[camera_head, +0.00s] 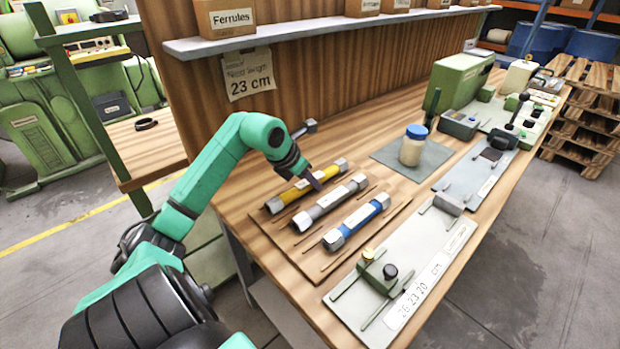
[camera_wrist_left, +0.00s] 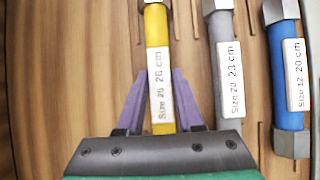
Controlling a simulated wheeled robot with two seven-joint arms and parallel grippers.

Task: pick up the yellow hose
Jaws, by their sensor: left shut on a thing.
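The yellow hose (camera_head: 291,194) lies on the wooden workbench in the head view, the leftmost and farthest of three hoses side by side. It has grey metal end fittings and a white label. My left gripper (camera_head: 314,179) is down at it, with purple fingers. In the left wrist view the yellow hose (camera_wrist_left: 157,45) runs between the two fingers of the left gripper (camera_wrist_left: 162,88), and its label reads "Size 26 26 cm". The gripper is shut on the hose, which appears still at bench level. My right gripper is not in view.
A grey hose (camera_head: 328,203) and a blue hose (camera_head: 356,222) lie close beside it, between thin wooden strips. A measuring plate (camera_head: 405,262) is nearer right. A blue-lidded jar (camera_head: 412,150) stands on a grey mat. A shelf (camera_head: 330,28) runs along the back panel.

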